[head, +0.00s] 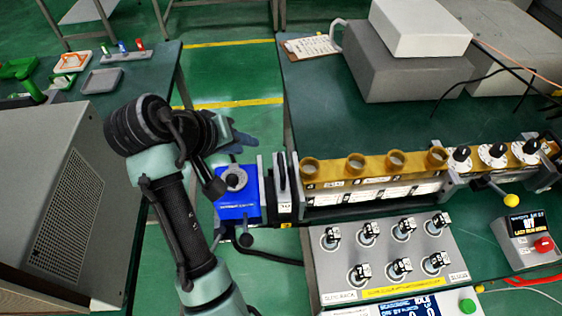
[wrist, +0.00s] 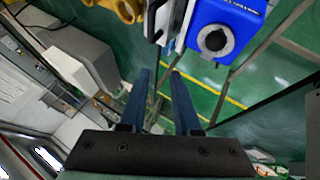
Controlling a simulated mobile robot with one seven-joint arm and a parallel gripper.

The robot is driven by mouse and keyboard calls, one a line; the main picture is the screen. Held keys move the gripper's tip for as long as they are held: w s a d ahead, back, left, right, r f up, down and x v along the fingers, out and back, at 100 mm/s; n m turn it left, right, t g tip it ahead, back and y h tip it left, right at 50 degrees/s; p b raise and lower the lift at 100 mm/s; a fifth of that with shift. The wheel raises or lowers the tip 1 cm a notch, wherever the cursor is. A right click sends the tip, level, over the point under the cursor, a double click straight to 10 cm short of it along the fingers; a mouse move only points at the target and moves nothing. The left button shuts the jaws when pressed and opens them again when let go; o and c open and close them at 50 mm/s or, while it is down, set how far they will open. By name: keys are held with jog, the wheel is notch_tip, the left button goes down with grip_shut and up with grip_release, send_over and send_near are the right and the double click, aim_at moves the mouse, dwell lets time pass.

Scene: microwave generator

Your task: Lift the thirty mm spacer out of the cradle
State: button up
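No part is readable as the thirty mm spacer, and I cannot tell which holder is the cradle. A blue block (head: 226,207) with a grey ring (head: 236,179) on top stands at the left end of a line of brass-coloured parts (head: 350,180). Upright grey and black plates (head: 284,185) stand between them; the blue block also shows in the wrist view (wrist: 232,14). My gripper (head: 243,142) is above and behind the blue block in the head view. In the wrist view (wrist: 160,75) its two dark blue fingers are apart, with nothing between them.
A grey rack (head: 440,262) with several labelled pegs stands in front of the brass line. Dials (head: 492,155) and a yellow-knobbed lever (head: 511,200) are at right. Grey boxes (head: 400,75) stand behind. A grey cabinet (head: 50,185) and another table (head: 160,70) with trays are at left.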

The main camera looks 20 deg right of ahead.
aim_at(280, 163)
jog(key=shift+s+d+f+g+p, duration=0.1)
jog(key=shift+d+f+g+p, duration=0.3)
jog(key=shift+d+f, duration=1.1)
jog(key=shift+w+d+f+g+p, duration=0.1)
jog(key=shift+d+f+g+p, duration=0.25)
jog(key=shift+d+f, duration=1.15)
jog(key=shift+s+d+f+g+p, duration=0.2)
jog(key=shift+d+f+p, duration=0.55)
jog(key=shift+f, duration=1.2)
jog(key=shift+w+d, duration=0.1)
jog(key=shift+d, duration=0.1)
jog(key=shift+c, duration=0.3)
grip_shut()
jog(key=shift+w+r, duration=0.1)
jog(key=shift+r, duration=0.05)
